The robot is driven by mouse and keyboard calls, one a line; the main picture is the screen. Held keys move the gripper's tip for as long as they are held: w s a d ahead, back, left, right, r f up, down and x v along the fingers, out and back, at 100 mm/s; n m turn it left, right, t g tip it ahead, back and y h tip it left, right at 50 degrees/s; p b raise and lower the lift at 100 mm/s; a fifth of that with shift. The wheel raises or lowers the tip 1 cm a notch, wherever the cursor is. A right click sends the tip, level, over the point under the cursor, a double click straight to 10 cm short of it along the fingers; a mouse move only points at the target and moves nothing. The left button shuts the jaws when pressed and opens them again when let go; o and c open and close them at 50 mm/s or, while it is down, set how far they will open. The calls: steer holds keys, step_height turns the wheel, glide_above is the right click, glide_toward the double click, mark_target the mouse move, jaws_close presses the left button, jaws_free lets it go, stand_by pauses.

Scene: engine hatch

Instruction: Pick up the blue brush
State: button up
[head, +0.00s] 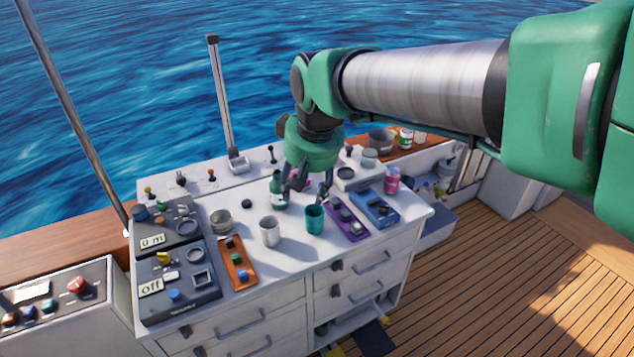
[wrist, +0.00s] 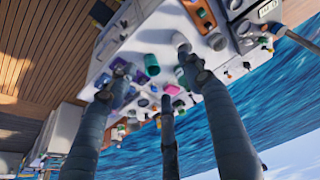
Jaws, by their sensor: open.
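I cannot make out a blue brush for certain in either view. A blue box-like item (head: 376,207) with dark parts on it lies on the right of the white cabinet top (head: 290,262), but I cannot tell whether it is a brush. My gripper (head: 307,190) is open and empty above the cabinet top, near a green bottle (head: 278,193), a teal cup (head: 314,218) and a pink item (head: 301,178). In the wrist view the fingers (wrist: 155,75) are spread, with the teal cup (wrist: 151,65) and the pink item (wrist: 172,89) beyond them.
A grey cup (head: 270,232), an orange panel (head: 238,264) and a purple panel (head: 346,219) crowd the top. Control boxes (head: 178,285) stand at the left. A pink-labelled can (head: 392,180) is at the right. Dark flat items (head: 374,338) lie low at the front. The wooden deck (head: 480,285) is open.

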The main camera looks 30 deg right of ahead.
steer(key=w+d+f+g+p, duration=0.1)
steer(key=w+d+p, duration=0.45)
steer(key=w, duration=0.75)
steer(key=w+d+f+g+p, duration=0.1)
steer(key=w+d+p, duration=0.5)
steer(key=w, duration=0.6)
steer(key=w+d+f+g+p, duration=0.1)
steer(key=w+d+f+p, duration=0.3)
steer(key=f, duration=0.6)
steer(key=w+d+f+g+p, duration=0.1)
steer(key=w+d+f+p, duration=0.4)
steer(key=w+d+f, duration=0.4)
steer(key=shift+d+f, duration=0.85)
steer(key=shift+d, duration=0.35)
steer(key=shift+w, duration=0.1)
steer(key=shift+f+p, duration=0.5)
steer(key=shift+f, duration=3.8)
steer(key=shift+f, duration=0.1)
steer(key=shift+f+p, duration=0.7)
steer(key=shift+f, duration=1.8)
